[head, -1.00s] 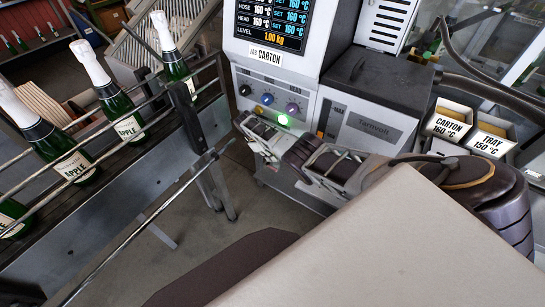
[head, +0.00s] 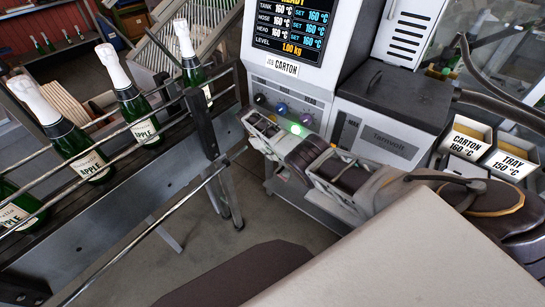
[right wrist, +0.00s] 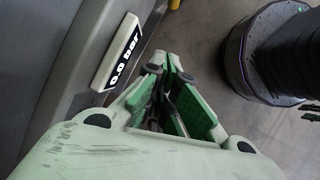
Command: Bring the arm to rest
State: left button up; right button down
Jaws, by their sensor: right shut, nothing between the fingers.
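My right arm reaches in from the lower right in the head view, in front of the white machine. My right gripper (head: 256,125) is small and partly lost against the machine's front panel. In the right wrist view my right gripper (right wrist: 172,72) shows from close by. Its green-padded fingers meet at the tips, with nothing held between them. The fingers point past the edge of a grey surface, over the floor. Whether they touch that surface I cannot tell. My left gripper is not in view.
A conveyor with a metal rail (head: 150,120) carries green bottles (head: 137,110) with white tops at the left. The white machine (head: 345,75) with a lit screen stands behind the arm. CARTON (head: 464,140) and TRAY (head: 512,163) bins stand right. A 0.0 bar display (right wrist: 118,52) sits beside the gripper.

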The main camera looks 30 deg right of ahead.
jog(key=s+a+f+m+t+y+p, duration=0.15)
jog(key=s+f+p, duration=0.25)
jog(key=s+f, duration=0.8)
jog(key=s+a+f+t+p, duration=0.1)
jog(key=s+a+f+p, duration=0.25)
jog(key=s+f, duration=0.85)
pick_arm(q)
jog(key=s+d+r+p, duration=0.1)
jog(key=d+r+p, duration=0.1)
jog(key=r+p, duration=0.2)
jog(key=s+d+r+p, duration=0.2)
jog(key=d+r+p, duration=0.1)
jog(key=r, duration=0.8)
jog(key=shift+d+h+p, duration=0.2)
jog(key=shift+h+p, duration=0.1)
jog(key=shift+p, duration=0.25)
pick_arm(e)
jog(key=s+a+f+m+t+y, duration=0.1)
jog(key=s+a+f, duration=0.1)
jog(key=s, duration=1.4)
jog(key=s+a+f+m+t+y, duration=0.1)
jog(key=s+a+f+m, duration=0.1)
jog(key=s, duration=1.4)
jog(key=shift+s+a+f, duration=0.35)
jog(key=shift+a, duration=0.2)
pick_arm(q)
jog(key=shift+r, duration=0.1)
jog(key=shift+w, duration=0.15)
pick_arm(e)
jog(key=shift+s, duration=0.15)
